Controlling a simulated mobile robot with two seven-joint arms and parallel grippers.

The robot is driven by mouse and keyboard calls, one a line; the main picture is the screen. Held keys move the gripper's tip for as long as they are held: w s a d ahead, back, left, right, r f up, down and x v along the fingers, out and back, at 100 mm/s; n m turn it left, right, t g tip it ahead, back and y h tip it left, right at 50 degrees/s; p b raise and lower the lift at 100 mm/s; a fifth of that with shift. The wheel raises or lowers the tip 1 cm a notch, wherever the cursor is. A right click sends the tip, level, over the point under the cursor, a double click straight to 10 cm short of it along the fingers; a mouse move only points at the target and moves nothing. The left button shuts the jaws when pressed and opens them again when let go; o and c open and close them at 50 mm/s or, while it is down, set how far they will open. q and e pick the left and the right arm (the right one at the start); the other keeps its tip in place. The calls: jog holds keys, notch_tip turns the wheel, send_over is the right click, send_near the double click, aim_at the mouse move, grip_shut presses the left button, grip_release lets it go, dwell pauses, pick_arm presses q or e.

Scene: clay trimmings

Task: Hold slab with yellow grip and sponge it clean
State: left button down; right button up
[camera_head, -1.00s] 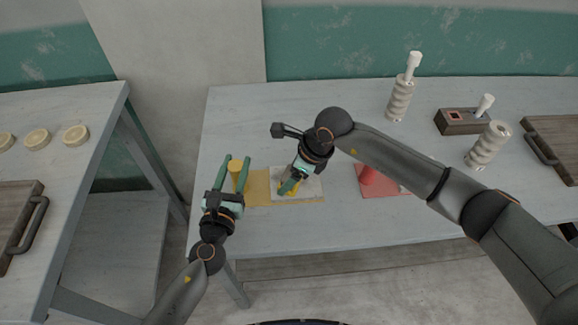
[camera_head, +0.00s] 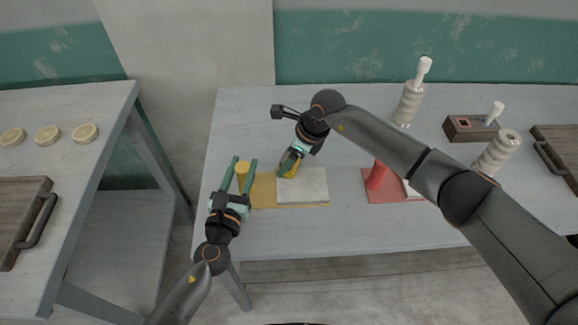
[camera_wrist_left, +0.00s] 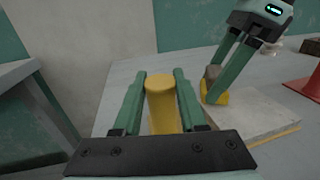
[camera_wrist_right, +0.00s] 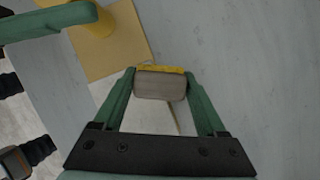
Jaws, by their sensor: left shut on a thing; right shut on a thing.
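A pale grey slab (camera_head: 303,186) lies flat on a yellow board (camera_head: 263,197) on the table. An upright yellow grip (camera_wrist_left: 162,105) stands at the board's left end; it also shows in the head view (camera_head: 243,171). My left gripper (camera_head: 244,159) is shut on the yellow grip, one finger on each side. My right gripper (camera_head: 290,164) is shut on a grey sponge with a yellow layer (camera_wrist_right: 160,84), at the slab's far left corner. The left wrist view shows this sponge (camera_wrist_left: 214,88) low beside the slab; contact is unclear.
A red board with a red grip (camera_head: 377,178) lies right of the slab, partly behind my right arm. Ribbed pale cylinders (camera_head: 408,104) and a wooden box (camera_head: 468,128) stand farther right. A left table (camera_head: 100,103) holds clay discs (camera_head: 47,135). The table's back left is clear.

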jog(key=shift+r, duration=4.05)
pick_arm(q)
jog(key=shift+c, duration=1.9)
grip_release()
jog(key=v, duration=1.2)
jog(key=shift+r, duration=0.1)
